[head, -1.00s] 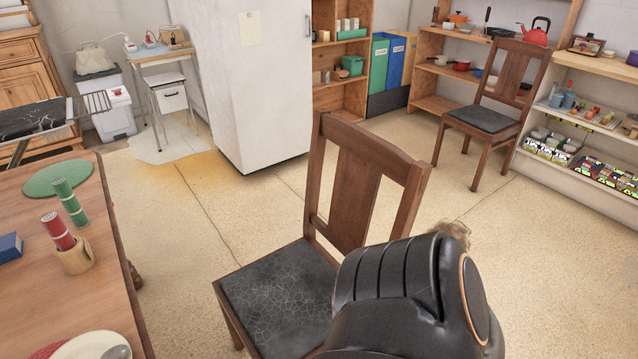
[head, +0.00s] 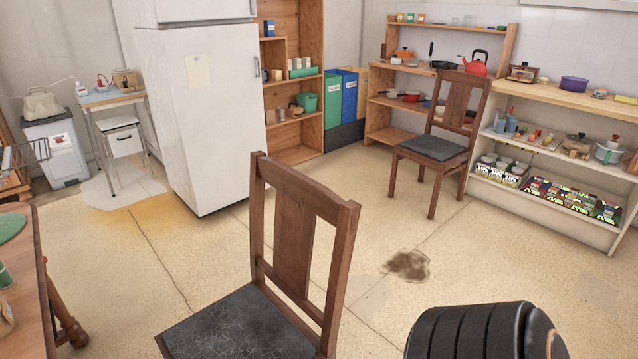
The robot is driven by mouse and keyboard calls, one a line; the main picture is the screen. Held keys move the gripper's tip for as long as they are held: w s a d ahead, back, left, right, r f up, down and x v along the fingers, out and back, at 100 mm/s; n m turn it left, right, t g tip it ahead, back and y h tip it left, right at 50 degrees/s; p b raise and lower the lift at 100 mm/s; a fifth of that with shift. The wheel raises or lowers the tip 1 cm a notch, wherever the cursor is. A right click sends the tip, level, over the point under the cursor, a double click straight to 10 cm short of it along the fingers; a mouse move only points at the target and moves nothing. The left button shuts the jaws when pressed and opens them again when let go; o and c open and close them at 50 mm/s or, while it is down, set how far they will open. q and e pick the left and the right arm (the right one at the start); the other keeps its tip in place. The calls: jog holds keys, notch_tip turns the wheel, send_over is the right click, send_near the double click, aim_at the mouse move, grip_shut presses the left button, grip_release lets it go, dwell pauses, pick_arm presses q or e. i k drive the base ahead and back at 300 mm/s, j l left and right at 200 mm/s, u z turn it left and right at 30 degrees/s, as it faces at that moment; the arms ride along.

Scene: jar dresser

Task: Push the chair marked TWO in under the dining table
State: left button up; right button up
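A wooden chair (head: 294,232) with a dark cracked seat stands close in front of me, its backrest toward the right. A second, similar chair (head: 438,146) stands farther back by the shelves. I can read no TWO mark on either chair. The dining table (head: 30,262) shows only its right edge and a leg at the far left. A gap of floor lies between the table and the near chair. A black rounded part of my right arm is at the bottom right. Neither gripper is in view.
A white fridge (head: 203,110) stands behind the near chair. A dark brown stain (head: 408,265) marks the floor to its right. Low shelves (head: 560,145) with goods line the right wall. The floor between the chairs is clear.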

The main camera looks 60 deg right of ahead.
aim_at(250, 322)
jog(key=z, duration=0.5)
jog(key=j+z, duration=0.15)
jog(key=z, duration=0.85)
jog(key=k, duration=0.05)
